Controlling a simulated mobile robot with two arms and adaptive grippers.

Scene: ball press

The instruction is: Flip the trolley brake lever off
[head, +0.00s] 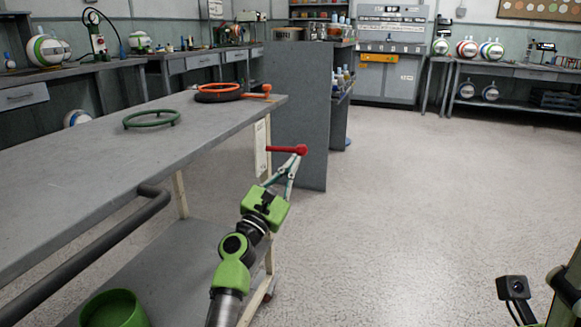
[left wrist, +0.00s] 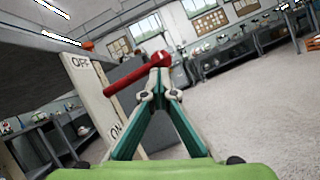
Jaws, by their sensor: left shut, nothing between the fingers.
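The brake lever (head: 285,149) is a red bar with a round red knob, sticking out from a pale plate (head: 261,147) on the end of the grey trolley (head: 75,165). In the left wrist view the plate reads OFF at its upper end and ON at its lower end. The red lever (left wrist: 130,82) crosses the plate between the two words. My left gripper (head: 298,157) is shut and empty, its fingertips at the knob. In the left wrist view the fingertips (left wrist: 158,75) overlap the knob's lower edge; I cannot tell whether they touch it.
The trolley carries a green ring (head: 152,119) and an orange-red ring (head: 219,92) on top, and a green bowl (head: 113,310) below. A dark push bar (head: 75,250) runs along its near side. A grey cabinet (head: 303,110) stands behind the lever. The floor to the right is clear.

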